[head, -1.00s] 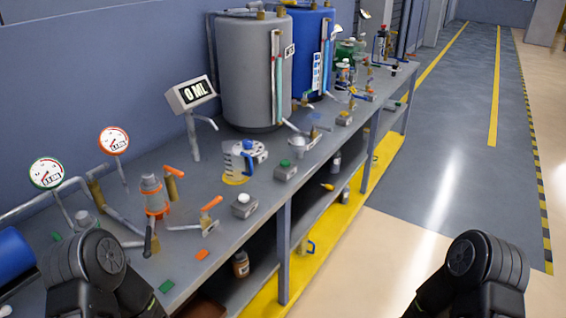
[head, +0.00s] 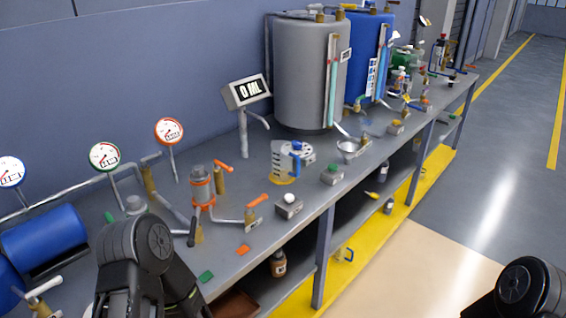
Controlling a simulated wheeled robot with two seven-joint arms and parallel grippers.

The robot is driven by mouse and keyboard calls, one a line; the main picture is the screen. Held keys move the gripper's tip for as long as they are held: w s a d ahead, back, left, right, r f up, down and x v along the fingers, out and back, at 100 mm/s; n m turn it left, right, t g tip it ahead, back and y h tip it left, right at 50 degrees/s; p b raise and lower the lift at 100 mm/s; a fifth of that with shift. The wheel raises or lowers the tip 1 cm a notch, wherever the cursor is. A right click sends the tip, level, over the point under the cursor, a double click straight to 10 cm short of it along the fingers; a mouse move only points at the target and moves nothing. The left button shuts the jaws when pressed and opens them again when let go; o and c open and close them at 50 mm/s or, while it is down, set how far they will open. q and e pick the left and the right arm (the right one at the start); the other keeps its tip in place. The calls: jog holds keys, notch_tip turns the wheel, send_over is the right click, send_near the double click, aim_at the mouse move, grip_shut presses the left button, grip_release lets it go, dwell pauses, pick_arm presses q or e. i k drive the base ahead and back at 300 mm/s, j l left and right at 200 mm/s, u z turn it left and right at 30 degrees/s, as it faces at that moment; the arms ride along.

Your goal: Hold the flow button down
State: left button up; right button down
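Two small grey button boxes stand near the bench's front edge. One has a white button (head: 289,199), and the other, a little farther along, has a green button (head: 333,168). I cannot tell from labels which is the flow button. Nothing touches either one. A display (head: 246,91) on a post reads "0 ML". A clear jug with a blue handle (head: 297,163) stands on a yellow-marked spot behind the boxes. Black links of my arms show at the lower left and lower right. Neither gripper is in view.
The grey bench (head: 230,265) runs away to the upper right. Round gauges (head: 169,131), pipes, an orange-handled valve (head: 257,200) and a grey tank (head: 311,75) crowd it. A blue tank (head: 372,50) stands beyond. A lower shelf holds bottles. The floor at right is clear.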

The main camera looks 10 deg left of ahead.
aim_at(331, 167)
jog(key=l+u, duration=0.15)
jog(key=u, duration=0.8)
jog(key=l+u, duration=0.5)
jog(key=l, duration=0.25)
jog(key=k+l+u, duration=0.1)
jog(key=l+u, duration=0.35)
jog(key=l, duration=0.3)
jog(key=k+l, duration=0.1)
jog(key=l, duration=0.3)
jog(key=k+l, duration=0.1)
jog(key=l, duration=0.3)
